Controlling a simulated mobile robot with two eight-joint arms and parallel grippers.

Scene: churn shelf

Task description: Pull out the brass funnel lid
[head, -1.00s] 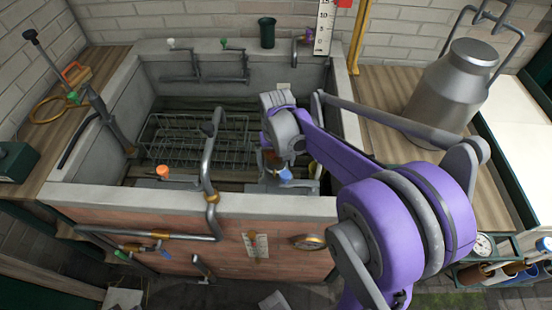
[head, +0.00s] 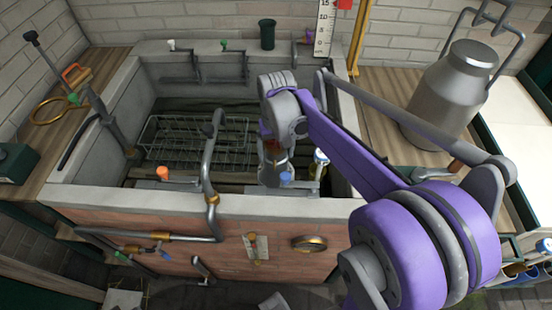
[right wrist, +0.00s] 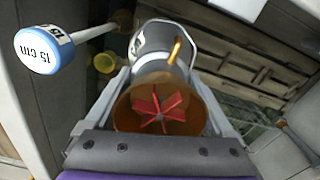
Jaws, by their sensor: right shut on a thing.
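The brass funnel lid (right wrist: 160,88) shows in the right wrist view as a brown flared rim with red vanes inside. A grey cylindrical body (right wrist: 165,40) with a pale collar and a brass-coloured rod lies just beyond it. My right gripper (right wrist: 158,95) has one finger on each side of the funnel and is shut on it. In the head view my right gripper (head: 275,165) hangs inside the stone trough near its front wall, with a blue piece (head: 287,177) just below it. Whether the funnel is clear of the body I cannot tell. My left gripper is not in view.
The stone trough (head: 100,195) surrounds the hand. A wire rack (head: 180,140) lies inside it to the left, and a bent pipe (head: 210,160) stands at the front wall. A milk can (head: 455,90) stands at the right.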

